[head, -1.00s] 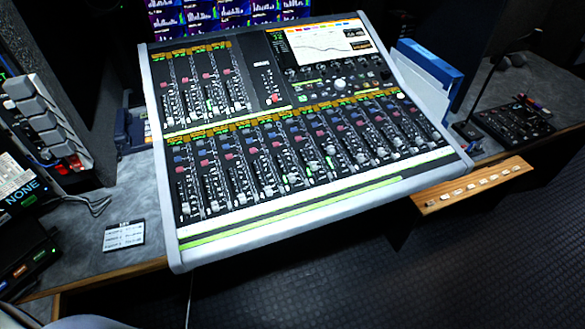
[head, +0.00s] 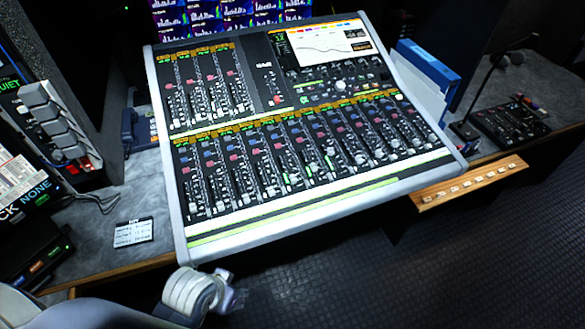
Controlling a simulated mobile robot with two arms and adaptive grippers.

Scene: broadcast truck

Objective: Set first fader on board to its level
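The mixing board (head: 320,215) fills the middle of the head view, tilted on the desk. Its lower bank holds a long row of faders. The first fader (head: 193,208) is at the far left of that row, its cap near the bottom of its slot. My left arm comes in at the bottom left, and my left gripper (head: 225,292) is just below the board's front left corner, apart from the faders. Its fingers are too small and dark to tell open from shut. My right gripper is not in view.
A small label card (head: 133,232) lies on the desk left of the board. A row of grey switches (head: 58,125) stands at the far left. A wooden strip with buttons (head: 468,186) juts out at the right. The floor in front is clear.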

